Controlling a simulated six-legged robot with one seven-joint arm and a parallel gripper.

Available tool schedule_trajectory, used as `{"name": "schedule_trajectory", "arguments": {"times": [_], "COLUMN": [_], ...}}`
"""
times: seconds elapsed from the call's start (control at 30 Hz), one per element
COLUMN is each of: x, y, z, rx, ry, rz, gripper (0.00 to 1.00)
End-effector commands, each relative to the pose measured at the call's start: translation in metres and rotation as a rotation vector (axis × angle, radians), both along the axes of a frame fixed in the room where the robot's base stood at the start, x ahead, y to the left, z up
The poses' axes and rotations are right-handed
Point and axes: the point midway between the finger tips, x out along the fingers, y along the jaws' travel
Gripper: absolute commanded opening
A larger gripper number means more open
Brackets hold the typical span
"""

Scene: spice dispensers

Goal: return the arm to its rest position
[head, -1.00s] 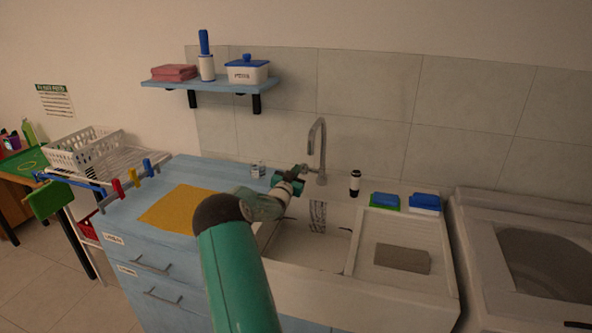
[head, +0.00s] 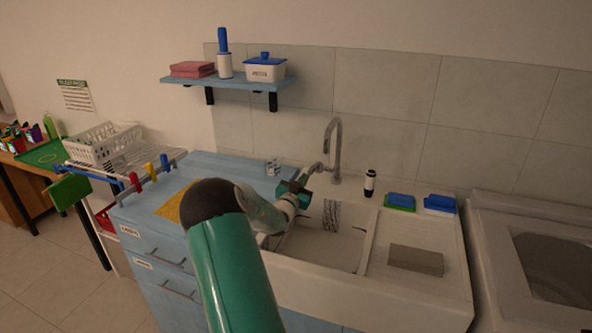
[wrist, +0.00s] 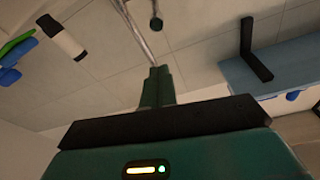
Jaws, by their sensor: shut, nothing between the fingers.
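My arm reaches from the bottom of the head view over the counter's front toward the sink. My gripper (head: 308,177) is over the sink's back left, in front of the tap (head: 337,140); I cannot tell whether they touch. In the wrist view my gripper (wrist: 158,80) has its green fingers together, with nothing between them. Small white containers (head: 273,167) stand on the blue counter, left of the gripper. A white bottle with black ends (head: 370,184) stands behind the sink; it also shows in the wrist view (wrist: 64,38).
The sink (head: 318,245) has a drainboard with a grey-brown block (head: 415,260). A wall shelf (head: 235,83) hangs above the counter. A yellow cloth (head: 172,208) is partly hidden by my arm. A drying rack (head: 140,160) stands left.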

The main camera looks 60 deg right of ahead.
Motion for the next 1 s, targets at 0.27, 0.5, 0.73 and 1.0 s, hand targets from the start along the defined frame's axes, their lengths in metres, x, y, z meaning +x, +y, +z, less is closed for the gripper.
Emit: {"name": "schedule_trajectory", "arguments": {"times": [0.27, 0.5, 0.73, 1.0], "x": [0.0, 0.03, 0.101, 0.151], "y": [0.002, 0.026, 0.119, 0.271], "z": [0.0, 0.014, 0.043, 0.082], "rx": [-0.001, 0.094, 0.352, 0.603], "ry": [-0.001, -0.023, -0.022, 0.084], "rz": [0.0, 0.075, 0.317, 0.654], "gripper": [0.0, 0.0, 0.0, 0.0]}}
